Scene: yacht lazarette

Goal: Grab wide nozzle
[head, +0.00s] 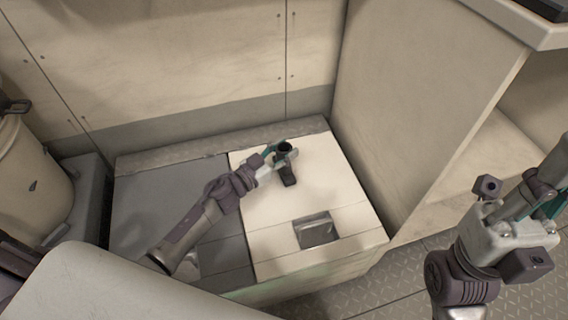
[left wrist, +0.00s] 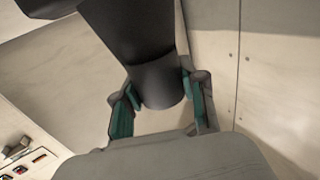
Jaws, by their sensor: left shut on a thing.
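The wide nozzle (head: 288,176) is a dark grey-black piece over the pale lid on the left side of the head view's centre. My left gripper (head: 279,157) is shut on it, with fingers on either side of its round end. In the left wrist view the nozzle (left wrist: 145,45) runs up from between the teal-padded fingers (left wrist: 160,100) and widens toward the top. I cannot tell whether it touches the lid. My right gripper (head: 548,195) is at the right edge of the head view, away from the nozzle; its fingertips are partly cut off.
The low locker has a pale lid (head: 275,235) with a recessed metal latch (head: 317,231) and a grey lid (head: 150,195) beside it. A tall cream panel (head: 405,110) rises close on the right. A beige bucket (head: 30,185) stands at far left.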

